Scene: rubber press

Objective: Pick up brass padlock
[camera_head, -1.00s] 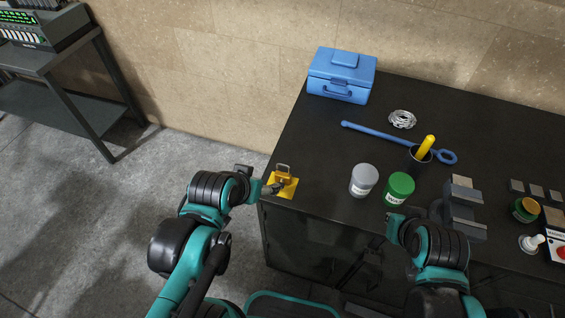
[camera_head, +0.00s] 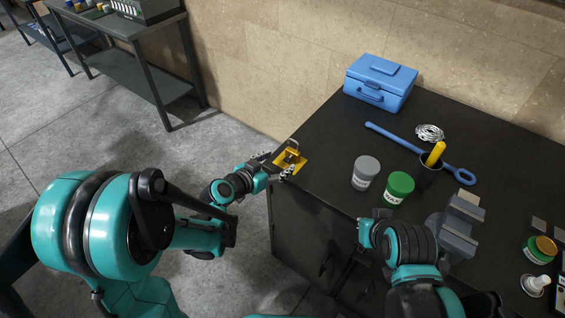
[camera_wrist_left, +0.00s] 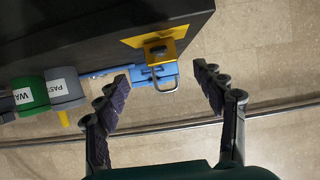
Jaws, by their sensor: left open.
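The brass padlock (camera_head: 291,155) sits on a small yellow pad (camera_head: 299,166) at the near left corner of the black cabinet top. My left gripper (camera_head: 282,163) is at that corner, close to the padlock. In the left wrist view my left gripper (camera_wrist_left: 163,84) is open, with its two dark fingers spread. The padlock (camera_wrist_left: 158,52) shows there, its silver shackle reaching toward the space between the fingertips. The gripper is not closed on it. My right forearm is over the front of the cabinet, but its fingers do not show.
A blue toolbox (camera_head: 380,84), a blue wrench (camera_head: 395,137) and a wire coil (camera_head: 429,132) lie farther back. A grey jar (camera_head: 365,174), a green jar (camera_head: 398,188) and a black cup (camera_head: 427,172) stand to the right. The cabinet top between padlock and toolbox is clear.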

